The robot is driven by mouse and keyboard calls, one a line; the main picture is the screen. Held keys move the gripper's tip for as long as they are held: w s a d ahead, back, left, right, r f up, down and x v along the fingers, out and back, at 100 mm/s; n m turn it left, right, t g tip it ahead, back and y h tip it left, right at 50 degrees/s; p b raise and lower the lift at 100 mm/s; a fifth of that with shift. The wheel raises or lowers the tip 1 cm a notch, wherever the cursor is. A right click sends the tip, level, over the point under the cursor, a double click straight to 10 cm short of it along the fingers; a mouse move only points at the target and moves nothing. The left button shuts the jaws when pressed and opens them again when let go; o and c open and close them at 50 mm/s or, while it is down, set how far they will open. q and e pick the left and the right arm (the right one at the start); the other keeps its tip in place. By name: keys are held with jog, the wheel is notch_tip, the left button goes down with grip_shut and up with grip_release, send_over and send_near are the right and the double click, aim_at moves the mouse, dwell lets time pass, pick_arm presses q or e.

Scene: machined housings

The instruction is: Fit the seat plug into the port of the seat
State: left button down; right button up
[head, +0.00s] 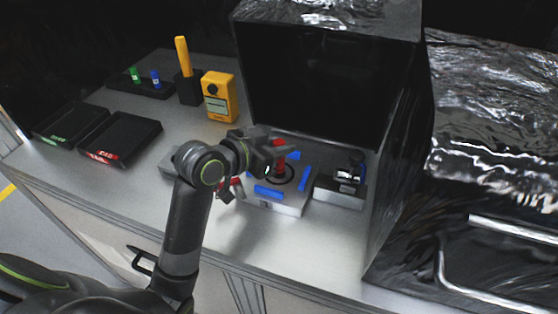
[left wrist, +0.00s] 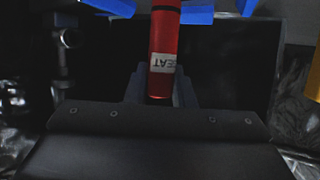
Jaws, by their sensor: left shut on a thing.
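The red seat plug (head: 281,166) stands upright over the dark ring of a port on a light metal housing (head: 287,209) with blue blocks on top. My left gripper (head: 277,147) is above the housing, shut on the plug. In the left wrist view the plug (left wrist: 164,40) shows a white label reading SEAT, upside down, and a dark band near the top edge. The fingers (left wrist: 160,92) close around its near end. I cannot tell whether the plug's lower end is inside the port or just above it. My right gripper is not in view.
A dark enclosure (head: 320,85) stands behind the housing. A smaller metal block (head: 340,192) sits to its right. At the left are a green-labelled tray (head: 68,122), a red-labelled tray (head: 122,137), a yellow meter (head: 219,97) and a yellow-handled tool (head: 182,57) in a black holder.

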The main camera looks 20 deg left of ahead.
pick_arm(q)
jog(key=shift+f, duration=2.1)
jog(key=shift+f, duration=0.1)
jog(key=c, duration=1.2)
grip_release()
jog(key=shift+c, duration=0.2)
